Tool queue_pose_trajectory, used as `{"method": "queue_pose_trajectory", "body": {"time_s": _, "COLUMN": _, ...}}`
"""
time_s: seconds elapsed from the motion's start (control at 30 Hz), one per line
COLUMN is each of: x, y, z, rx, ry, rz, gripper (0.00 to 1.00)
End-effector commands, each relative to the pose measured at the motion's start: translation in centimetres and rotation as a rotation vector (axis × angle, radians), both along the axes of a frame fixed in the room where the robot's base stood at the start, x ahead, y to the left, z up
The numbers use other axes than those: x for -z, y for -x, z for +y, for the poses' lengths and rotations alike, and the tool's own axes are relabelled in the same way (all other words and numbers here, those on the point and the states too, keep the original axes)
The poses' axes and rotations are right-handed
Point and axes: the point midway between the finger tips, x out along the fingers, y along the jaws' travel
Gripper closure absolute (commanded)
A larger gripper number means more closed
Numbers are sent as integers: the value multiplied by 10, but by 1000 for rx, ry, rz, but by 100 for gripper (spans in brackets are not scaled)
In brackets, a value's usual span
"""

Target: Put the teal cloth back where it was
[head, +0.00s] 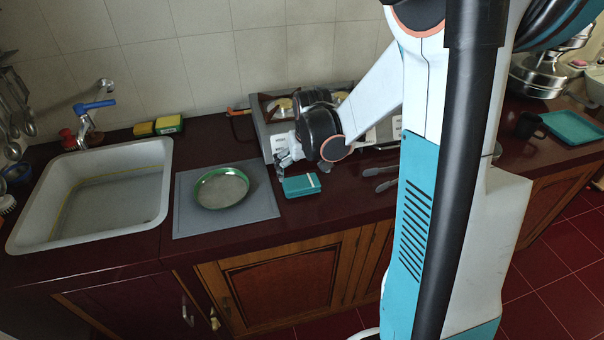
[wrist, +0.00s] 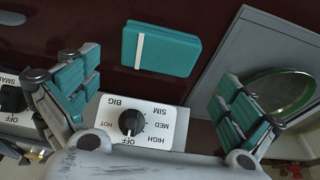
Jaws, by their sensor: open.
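The teal cloth (head: 301,185) is a small folded rectangle with a white stripe. It lies flat on the dark red counter, just right of the grey mat (head: 262,205) and in front of the stove. In the wrist view the cloth (wrist: 172,50) lies beyond my fingertips, apart from them. My gripper (head: 284,161) is above the counter near the stove's front left corner, close behind the cloth. In the wrist view my gripper (wrist: 160,95) is open and empty, with its teal-padded fingers wide apart.
A green-rimmed plate (head: 221,188) sits on the grey mat. The stove (head: 262,130) is behind; its knob (wrist: 131,122) shows between my fingers. Left are a sink (head: 150,200) and sponges (head: 168,124). Tongs (head: 388,180), a black mug (head: 529,125) and a teal tray (head: 573,127) are right.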

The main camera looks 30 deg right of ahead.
Motion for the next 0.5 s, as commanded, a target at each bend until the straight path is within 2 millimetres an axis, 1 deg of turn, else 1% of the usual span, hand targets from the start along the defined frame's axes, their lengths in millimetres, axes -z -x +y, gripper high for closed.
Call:
{"method": "queue_pose_trajectory", "body": {"time_s": 0.03, "x": -13, "y": 3, "z": 1, "rx": 0, "ry": 0, "rz": 0, "gripper": 0}}
{"method": "queue_pose_trajectory", "body": {"time_s": 0.1, "x": -24, "y": 6, "z": 2, "rx": 0, "ry": 0, "rz": 0, "gripper": 0}}
{"method": "queue_pose_trajectory", "body": {"time_s": 0.2, "x": -36, "y": 10, "z": 3, "rx": 0, "ry": 0, "rz": 0, "gripper": 0}}
{"method": "queue_pose_trajectory", "body": {"time_s": 0.33, "x": -44, "y": 12, "z": 3, "rx": 0, "ry": 0, "rz": 0, "gripper": 0}}
{"method": "queue_pose_trajectory", "body": {"time_s": 0.5, "x": -46, "y": 13, "z": 3, "rx": 0, "ry": 0, "rz": 0, "gripper": 0}}
